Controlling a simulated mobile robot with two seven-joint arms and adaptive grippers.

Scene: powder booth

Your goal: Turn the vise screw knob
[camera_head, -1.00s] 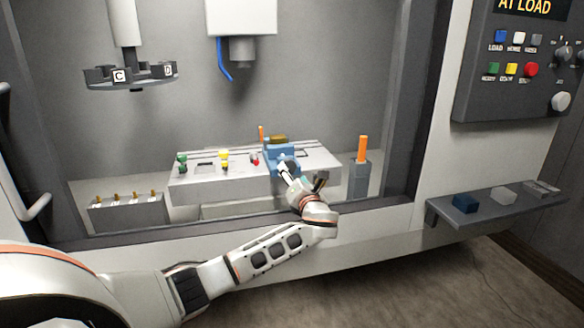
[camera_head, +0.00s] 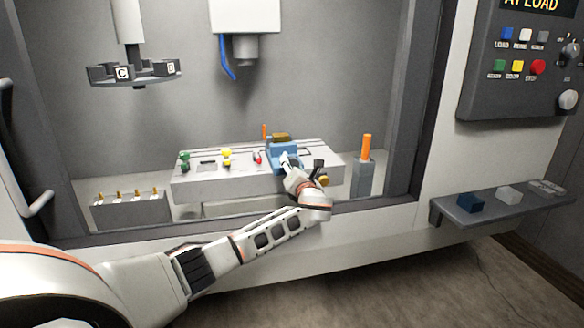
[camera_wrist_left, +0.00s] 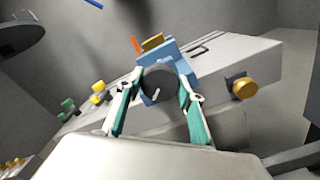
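The blue vise (camera_head: 285,150) stands on the pale machine table, and it also shows in the left wrist view (camera_wrist_left: 178,57). Its dark round screw knob (camera_wrist_left: 158,84), with a pale mark on its face, points toward me in the left wrist view. My left gripper (camera_head: 286,160) is at the front of the vise. In the left wrist view its fingers (camera_wrist_left: 160,76) are spread, one on each side of the knob. I cannot tell whether the fingertips touch it. In the head view the gripper hides the knob. My right gripper is not in view.
A brass knob (camera_wrist_left: 244,88) sits on the table front, right of the gripper. Green, yellow and red knobs stand on the left of the table (camera_head: 215,185). An orange-handled tool (camera_head: 366,147) stands at the right. A tool carousel (camera_head: 133,71) hangs at upper left.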

